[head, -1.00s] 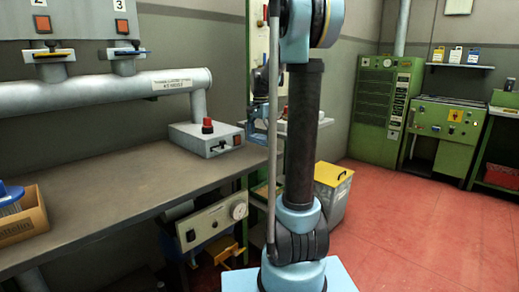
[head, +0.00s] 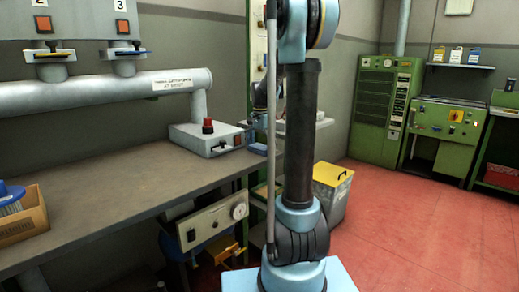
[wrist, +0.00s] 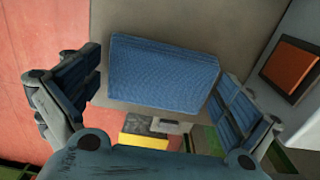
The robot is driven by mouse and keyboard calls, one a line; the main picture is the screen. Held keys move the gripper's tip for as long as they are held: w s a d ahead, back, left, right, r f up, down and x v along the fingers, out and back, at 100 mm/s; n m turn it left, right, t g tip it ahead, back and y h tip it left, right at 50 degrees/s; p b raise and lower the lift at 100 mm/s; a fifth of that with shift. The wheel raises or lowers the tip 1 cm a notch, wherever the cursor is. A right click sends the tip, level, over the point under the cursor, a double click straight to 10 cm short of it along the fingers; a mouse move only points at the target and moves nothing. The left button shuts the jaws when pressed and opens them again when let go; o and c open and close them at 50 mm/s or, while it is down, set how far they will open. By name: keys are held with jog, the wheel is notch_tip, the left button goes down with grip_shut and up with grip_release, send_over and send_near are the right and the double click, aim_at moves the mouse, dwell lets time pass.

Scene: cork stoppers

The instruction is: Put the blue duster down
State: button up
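The blue duster (wrist: 162,73) is a flat blue cloth-like block in the wrist view, lying over the grey-beige bench top. In the head view a small blue patch at the bench's right end, beside the grey control box, looks like the duster (head: 257,148). My gripper (wrist: 160,92) has its two fingers spread wide, one on each side of the duster. A narrow gap shows at the left finger; the right finger is very near the duster's edge, and contact there is unclear. In the head view my arm hides most of the gripper.
The bench (head: 120,195) has a clear middle. A grey box with a red button (head: 207,136) stands near its right end, and a cardboard box (head: 22,215) at the left. A yellow-lidded bin (head: 332,190) stands on the red floor beyond the bench.

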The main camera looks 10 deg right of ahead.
aim_at(261, 146)
notch_tip(261, 146, up, 12)
jog(key=s+f+n+t, duration=0.1)
jog(key=s+f+n, duration=0.25)
jog(key=s, duration=0.65)
jog(key=s+f+n, duration=0.2)
jog(key=s+f, duration=0.2)
jog(key=s, duration=0.6)
jog(key=s+f+n+t, duration=0.1)
jog(key=s+f+n, duration=0.4)
jog(key=s+f, duration=0.9)
jog(key=shift+s+a+f, duration=0.15)
jog(key=shift+s+f, duration=0.25)
jog(key=shift+f, duration=0.05)
jog(key=shift+n, duration=0.25)
jog(key=shift+w+f, duration=0.2)
jog(key=shift+w, duration=0.3)
